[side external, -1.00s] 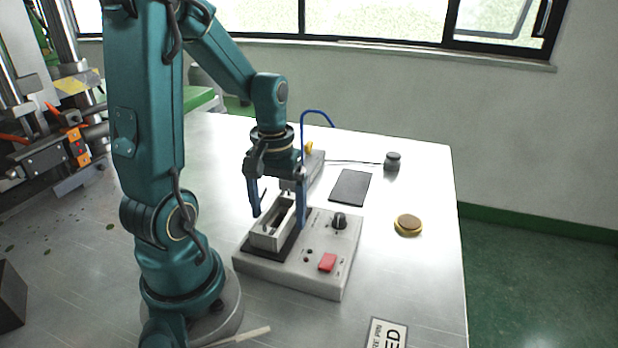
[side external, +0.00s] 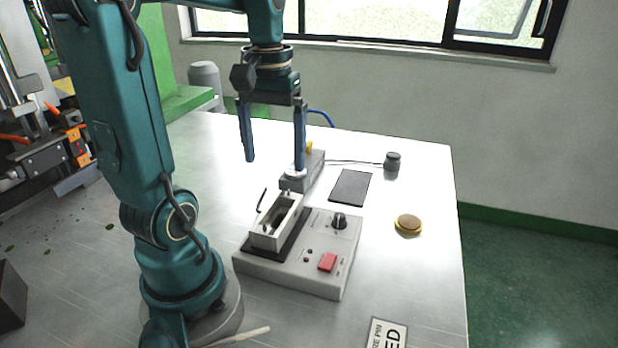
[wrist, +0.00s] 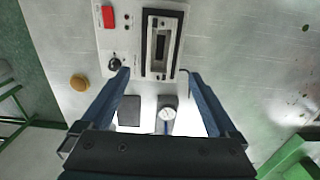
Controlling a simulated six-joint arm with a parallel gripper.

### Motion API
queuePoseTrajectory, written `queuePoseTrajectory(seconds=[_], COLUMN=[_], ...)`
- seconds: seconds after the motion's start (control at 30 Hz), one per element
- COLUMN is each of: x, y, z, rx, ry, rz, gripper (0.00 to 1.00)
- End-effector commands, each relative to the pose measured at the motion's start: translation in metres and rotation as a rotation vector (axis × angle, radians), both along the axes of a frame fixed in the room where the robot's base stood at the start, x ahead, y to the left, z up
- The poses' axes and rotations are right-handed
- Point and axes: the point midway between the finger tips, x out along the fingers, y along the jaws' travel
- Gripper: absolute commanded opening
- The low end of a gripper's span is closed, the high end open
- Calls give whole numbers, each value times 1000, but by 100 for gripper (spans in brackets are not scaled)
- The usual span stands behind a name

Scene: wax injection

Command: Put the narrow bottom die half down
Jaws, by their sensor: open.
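The narrow bottom die half (side external: 277,222) is a light grey block with a long open cavity. It sits on the dark pad of the grey machine base (side external: 287,284), and nothing holds it. It also shows in the wrist view (wrist: 160,47), lying lengthwise over the dark pad. My gripper (side external: 272,167) is open and empty, raised above and behind the die half. In the wrist view my gripper (wrist: 160,82) has its two blue fingers wide apart, with bare space between them.
The base carries a red switch (side external: 327,262) and a black knob (side external: 339,221). Behind it stands a grey block (side external: 302,172) with a nozzle and blue hose. A dark plate (side external: 350,187), a brass disc (side external: 408,225) and a small weight (side external: 392,161) lie to the right.

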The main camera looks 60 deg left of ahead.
Motion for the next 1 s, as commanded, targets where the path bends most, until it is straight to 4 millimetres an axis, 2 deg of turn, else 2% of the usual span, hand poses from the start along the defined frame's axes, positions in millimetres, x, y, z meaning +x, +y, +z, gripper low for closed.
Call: queuePoseTrajectory(seconds=[0.07,0.17,0.4,0.53,0.7,1.0], x=[1,2,-5,-12,-17,-17], y=[-5,-23,-90,-114,-127,-128], z=[3,3,-8,-15,-19,-20], rx=[9,43,152,182,193,194], ry=[-11,-59,-289,-398,-464,-466], rz=[-25,-123,-519,-678,-767,-770], gripper=[94,94,94,94,94,94])
